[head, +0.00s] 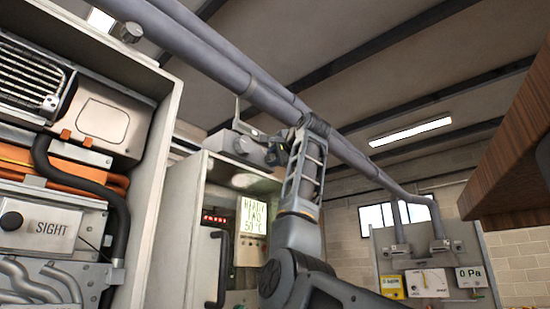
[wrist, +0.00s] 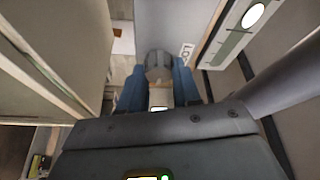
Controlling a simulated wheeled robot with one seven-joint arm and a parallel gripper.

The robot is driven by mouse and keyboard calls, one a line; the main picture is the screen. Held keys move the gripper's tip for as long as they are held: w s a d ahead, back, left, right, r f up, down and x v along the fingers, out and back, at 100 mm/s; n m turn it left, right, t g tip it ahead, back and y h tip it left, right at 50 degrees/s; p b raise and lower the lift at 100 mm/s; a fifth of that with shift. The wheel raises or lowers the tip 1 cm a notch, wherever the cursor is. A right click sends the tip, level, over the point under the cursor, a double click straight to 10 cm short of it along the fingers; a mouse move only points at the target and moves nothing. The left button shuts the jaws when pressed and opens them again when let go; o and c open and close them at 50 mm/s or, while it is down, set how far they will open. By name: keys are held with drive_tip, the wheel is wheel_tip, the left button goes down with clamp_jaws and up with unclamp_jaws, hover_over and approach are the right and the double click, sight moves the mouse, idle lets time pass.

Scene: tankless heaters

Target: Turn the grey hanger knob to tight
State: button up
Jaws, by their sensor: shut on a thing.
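In the wrist view the grey hanger knob (wrist: 158,62) sits between the two blue fingertips of my gripper (wrist: 158,85). The fingers touch it on both sides and are shut on it. A pale surface beside the knob carries a partly visible label (wrist: 186,51) that seems to begin "LO". In the head view my gripper (head: 268,150) is up by the top of the middle cabinet, just under the large grey pipes. There the knob is mostly hidden by the gripper, and its turn position cannot be read.
Grey pipes (head: 215,55) run close above my gripper. The middle cabinet (head: 190,190) has a lit display (head: 254,218) and a black handle (head: 221,268). An open heater cabinet (head: 150,150) stands at left. A wooden cupboard (head: 510,165) overhangs at right. Open air lies right of my arm.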

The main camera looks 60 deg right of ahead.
drive_tip(key=shift+d+m+g+y, duration=0.1)
drive_tip(key=shift+m+g+y, duration=0.4)
drive_tip(key=shift+m, duration=1.4)
drive_tip(key=o, duration=1)
drive_tip(key=shift+o, duration=0.2)
drive_tip(key=b+v, duration=0.3)
drive_tip(key=v, duration=0.5)
drive_tip(key=shift+w, duration=0.1)
